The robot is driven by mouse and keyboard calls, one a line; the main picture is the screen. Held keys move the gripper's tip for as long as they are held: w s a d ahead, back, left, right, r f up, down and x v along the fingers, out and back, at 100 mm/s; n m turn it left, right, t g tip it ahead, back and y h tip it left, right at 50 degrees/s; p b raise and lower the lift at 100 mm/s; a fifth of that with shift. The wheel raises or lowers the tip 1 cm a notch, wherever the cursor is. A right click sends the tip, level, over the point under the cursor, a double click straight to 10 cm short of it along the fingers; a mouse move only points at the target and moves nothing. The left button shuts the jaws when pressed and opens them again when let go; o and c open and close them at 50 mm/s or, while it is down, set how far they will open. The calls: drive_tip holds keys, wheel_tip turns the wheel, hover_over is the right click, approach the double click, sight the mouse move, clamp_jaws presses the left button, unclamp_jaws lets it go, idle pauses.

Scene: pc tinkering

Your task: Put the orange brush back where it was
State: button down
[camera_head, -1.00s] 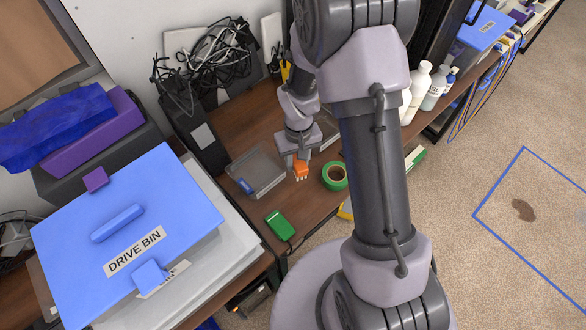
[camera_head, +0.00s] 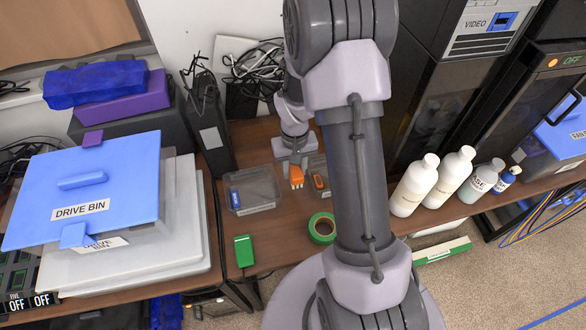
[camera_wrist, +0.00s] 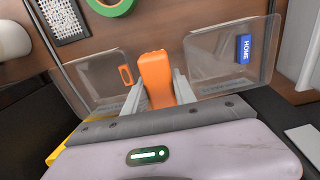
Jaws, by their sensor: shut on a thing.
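The orange brush (camera_head: 296,177) is held in my gripper (camera_head: 293,162). In the wrist view the brush (camera_wrist: 155,72) stands between the two grey fingers of my gripper (camera_wrist: 158,90), which are shut on it. A clear tray (camera_head: 264,205) with a blue tag is left of the brush in the head view. A second clear tray with an orange piece (camera_head: 319,181) is right of it, partly hidden by my arm. The wrist view shows the brush over or between these two trays. I cannot tell its height above the table.
A green tape roll (camera_head: 322,228) and a green box (camera_head: 244,250) lie near the table's front edge. The blue-lidded drive bin (camera_head: 90,185) stands at left, a black speaker-like box (camera_head: 210,135) behind. White bottles (camera_head: 414,187) stand at right.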

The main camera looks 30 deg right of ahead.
wheel_tip(320, 180, down, 8)
drive_tip(key=b, duration=0.6)
drive_tip(key=shift+b, duration=0.35)
drive_tip(key=shift+f+b, duration=0.35)
drive_tip(key=shift+f, duration=0.05)
drive_tip(key=c, duration=1.3)
unclamp_jaws()
drive_tip(key=shift+c, duration=0.2)
drive_tip(key=shift+o, duration=0.2)
drive_tip(key=o, duration=0.5)
drive_tip(key=shift+o, duration=0.2)
wheel_tip(320, 180, up, 18)
drive_tip(key=p, duration=0.7)
drive_tip(key=shift+f, duration=0.25)
